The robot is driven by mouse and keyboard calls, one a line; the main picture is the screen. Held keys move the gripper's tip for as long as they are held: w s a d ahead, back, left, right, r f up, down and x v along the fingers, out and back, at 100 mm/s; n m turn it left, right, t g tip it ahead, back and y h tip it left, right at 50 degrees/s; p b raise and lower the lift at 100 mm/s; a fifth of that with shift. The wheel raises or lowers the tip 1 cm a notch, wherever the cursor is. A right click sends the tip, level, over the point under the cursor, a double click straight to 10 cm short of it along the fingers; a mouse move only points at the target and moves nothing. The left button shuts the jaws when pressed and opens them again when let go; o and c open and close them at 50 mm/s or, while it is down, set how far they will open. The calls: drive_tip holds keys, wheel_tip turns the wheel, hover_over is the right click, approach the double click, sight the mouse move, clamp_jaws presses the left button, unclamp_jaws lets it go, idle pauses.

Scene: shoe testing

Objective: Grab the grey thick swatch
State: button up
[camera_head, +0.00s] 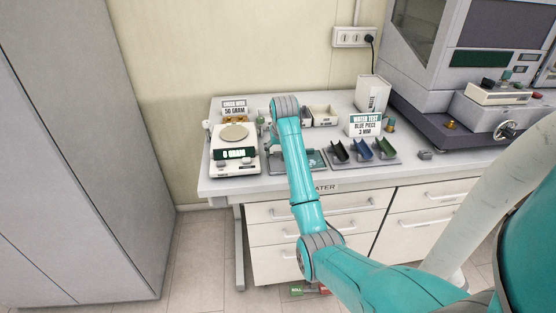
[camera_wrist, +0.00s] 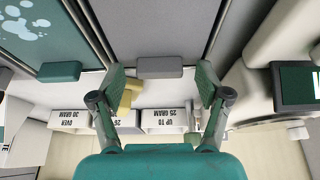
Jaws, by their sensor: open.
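In the wrist view, a grey block (camera_wrist: 160,67) lies at the end of a flat grey panel (camera_wrist: 160,25). It looks like the handle end of the grey swatch, but its thickness is hard to tell. My gripper (camera_wrist: 161,76) is open and empty, with one finger on each side of the block. I cannot tell the height gap between them. In the head view my arm reaches over the table and hides the gripper and the grey swatch. A teal panel with pale drop marks (camera_wrist: 38,30) and a teal end block (camera_wrist: 60,71) lies left of the grey one.
A scale (camera_head: 236,152) reading zero stands left of my arm. Small labelled bins (camera_head: 323,116) are at the back. A rack with black, blue and green curved pieces (camera_head: 362,153) is to the right, below a water test sign (camera_head: 365,124). A yellow item (camera_wrist: 130,95) is near the left finger.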

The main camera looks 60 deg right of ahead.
drive_tip(key=c, duration=0.9)
drive_tip(key=shift+r, duration=0.15)
